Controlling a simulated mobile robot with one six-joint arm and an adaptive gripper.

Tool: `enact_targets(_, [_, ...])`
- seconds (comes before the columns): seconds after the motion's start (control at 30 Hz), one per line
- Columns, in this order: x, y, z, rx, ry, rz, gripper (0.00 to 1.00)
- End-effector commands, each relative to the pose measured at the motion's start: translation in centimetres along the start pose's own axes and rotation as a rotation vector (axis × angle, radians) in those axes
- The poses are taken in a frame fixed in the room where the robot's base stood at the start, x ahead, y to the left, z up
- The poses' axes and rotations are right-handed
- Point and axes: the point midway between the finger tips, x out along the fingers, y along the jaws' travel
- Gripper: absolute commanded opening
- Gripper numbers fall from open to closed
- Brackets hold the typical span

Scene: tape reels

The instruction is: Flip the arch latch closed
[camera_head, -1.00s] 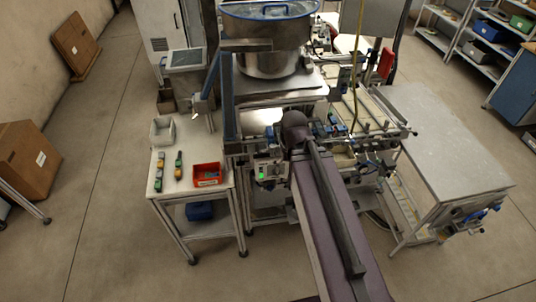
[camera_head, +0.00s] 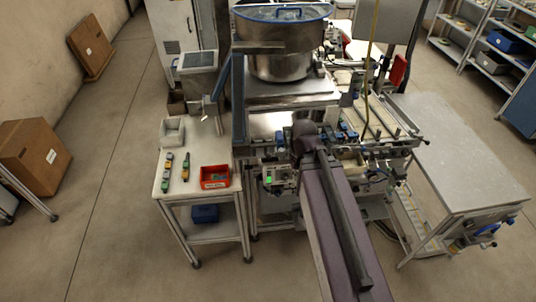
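I cannot make out the arch latch at this distance. A machine (camera_head: 290,95) with a metal bowl (camera_head: 282,66) on top stands ahead of me, and a latch on it is too small to tell or is hidden. My arm (camera_head: 338,225) reaches forward from the bottom of the picture to the machine's front. Its dark far end (camera_head: 308,135) is beside the machine's rail area. My gripper's fingers do not show; they are hidden behind the arm or out of sight.
A small table (camera_head: 200,195) on the left holds a red bin (camera_head: 214,177), a white bin (camera_head: 172,131) and several small coloured blocks. A grey table (camera_head: 460,160) stands on the right. Cardboard boxes (camera_head: 36,155) are at the far left. The floor (camera_head: 110,220) at left is clear.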

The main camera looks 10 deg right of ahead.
Motion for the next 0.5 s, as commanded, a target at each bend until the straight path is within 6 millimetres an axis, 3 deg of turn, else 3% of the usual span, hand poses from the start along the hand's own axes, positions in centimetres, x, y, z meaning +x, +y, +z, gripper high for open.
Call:
enact_targets(0.03, [1.6,0.0,0.0,0.0,0.0,0.0,0.0])
enact_targets(0.5, [10.8,-0.1,0.0,-0.002,0.0,-0.001,0.0])
